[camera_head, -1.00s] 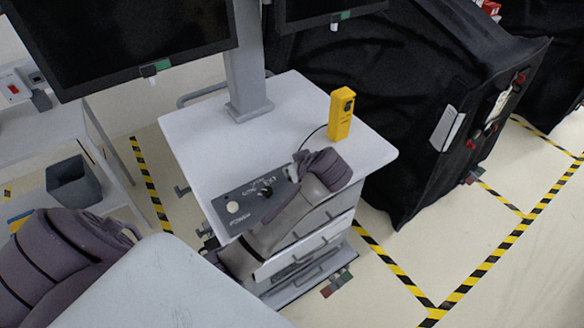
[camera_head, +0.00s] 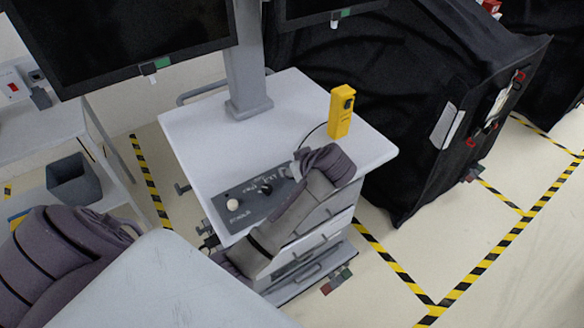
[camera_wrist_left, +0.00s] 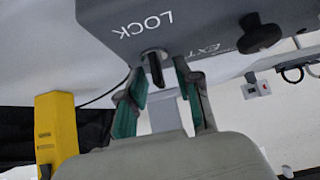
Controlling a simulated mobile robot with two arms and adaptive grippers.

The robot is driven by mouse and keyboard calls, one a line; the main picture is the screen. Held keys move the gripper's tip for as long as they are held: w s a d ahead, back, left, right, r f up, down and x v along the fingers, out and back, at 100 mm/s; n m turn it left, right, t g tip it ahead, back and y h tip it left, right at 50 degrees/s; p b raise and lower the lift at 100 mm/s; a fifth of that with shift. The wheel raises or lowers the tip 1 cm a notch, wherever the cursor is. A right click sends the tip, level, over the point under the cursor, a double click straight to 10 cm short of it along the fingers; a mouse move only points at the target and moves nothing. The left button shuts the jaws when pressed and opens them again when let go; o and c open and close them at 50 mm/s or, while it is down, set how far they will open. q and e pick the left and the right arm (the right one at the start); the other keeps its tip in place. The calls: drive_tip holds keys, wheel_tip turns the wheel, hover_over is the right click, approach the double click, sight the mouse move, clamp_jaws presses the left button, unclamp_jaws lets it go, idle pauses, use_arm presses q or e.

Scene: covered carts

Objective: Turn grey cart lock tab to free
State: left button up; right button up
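The lock tab (camera_wrist_left: 153,66) shows in the left wrist view as a small dark tab in a round grey mount, below the word LOCK on the dark grey panel (camera_wrist_left: 190,22). My left gripper (camera_wrist_left: 160,76) is open, with its green-padded fingers apart on either side of the tab. I cannot tell whether either finger touches it. In the head view the control panel (camera_head: 243,209) lies on the front of the grey-white cart (camera_head: 230,147). My right gripper is not in view.
A black knob (camera_wrist_left: 260,34) beside EXT stands close to the tab. A yellow device (camera_head: 341,111) stands on the cart top, with a cable. A monitor post (camera_head: 246,70) rises at the back. A black covered cart (camera_head: 400,130) stands to the right.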

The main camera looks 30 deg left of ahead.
use_arm(q)
drive_tip(key=v, duration=1.2)
idle(0.3)
